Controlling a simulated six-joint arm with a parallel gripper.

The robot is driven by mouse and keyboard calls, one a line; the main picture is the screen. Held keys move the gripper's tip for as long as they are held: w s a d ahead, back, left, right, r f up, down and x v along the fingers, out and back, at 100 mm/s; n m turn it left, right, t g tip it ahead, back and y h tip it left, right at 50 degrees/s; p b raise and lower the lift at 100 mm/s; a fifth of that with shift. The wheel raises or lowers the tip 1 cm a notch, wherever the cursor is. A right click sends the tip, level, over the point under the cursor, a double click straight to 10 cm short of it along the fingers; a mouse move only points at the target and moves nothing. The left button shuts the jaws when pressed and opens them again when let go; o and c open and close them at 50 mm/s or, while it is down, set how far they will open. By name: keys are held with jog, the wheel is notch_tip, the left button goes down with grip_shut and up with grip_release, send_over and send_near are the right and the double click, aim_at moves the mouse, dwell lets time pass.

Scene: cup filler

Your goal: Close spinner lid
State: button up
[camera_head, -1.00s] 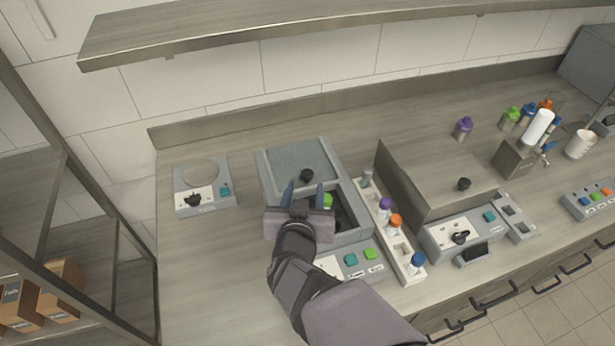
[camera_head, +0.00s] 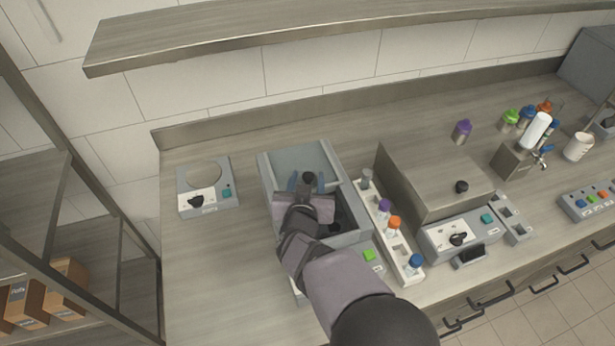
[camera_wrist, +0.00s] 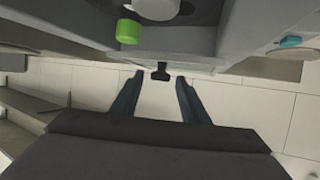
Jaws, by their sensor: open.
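The spinner (camera_head: 352,238) is a grey box at the middle of the counter. Its front chamber is open and shows a dark inside. The grey lid (camera_head: 292,158) is at the rear of the box, with a black knob (camera_head: 308,177). My gripper (camera_head: 307,182) is open at the knob. In the wrist view, the knob (camera_wrist: 160,72) sits between the tips of my open gripper (camera_wrist: 160,78), with gaps at both sides.
A white rack (camera_head: 380,222) with capped vials stands close to the spinner's right. A box-shaped machine (camera_head: 425,170) with a black knob is beyond it. A small device with a round plate (camera_head: 207,187) stands to the left. A shelf overhangs the back.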

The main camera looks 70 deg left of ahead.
jog(key=shift+a, duration=0.1)
grip_shut()
jog(key=d+b, duration=0.2)
jog(key=d, duration=1.2)
jog(key=shift+d+b, duration=0.15)
jog(key=shift+b, duration=0.25)
jog(key=shift+d+f, duration=0.15)
jog(key=shift+c, duration=1.5)
grip_release()
jog(key=o, duration=0.3)
jog(key=shift+d, duration=0.2)
jog(key=shift+a, duration=0.1)
